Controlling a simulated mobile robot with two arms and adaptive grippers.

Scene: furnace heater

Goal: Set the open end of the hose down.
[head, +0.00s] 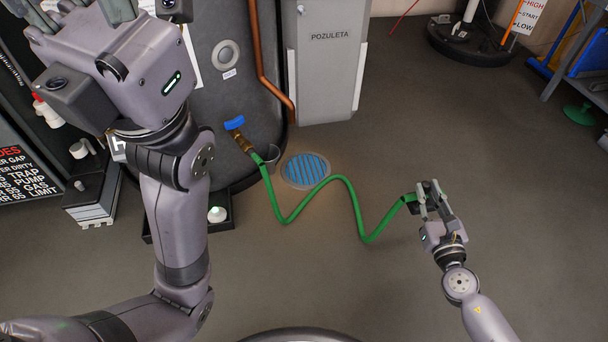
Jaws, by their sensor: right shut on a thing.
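A green hose (347,187) runs in a wavy line from a brass valve (243,144) with a blue handle (234,123), low on the dark tank, to my right gripper. My right gripper (426,191) is shut on the hose near its open end, at the right of the floor. The fingers partly hide that end. I cannot tell its exact height above the floor. My left arm comes in from the left and stands large in front of the tank. Its gripper is at the top left, partly cut off by the frame edge, and its fingers do not show clearly.
A round floor drain with a blue grate (306,171) lies beside the hose. A grey POZULETA cabinet (329,62) and a copper pipe (264,60) stand behind. A black tray (222,222) sits left of the hose. Open floor lies at the right and front.

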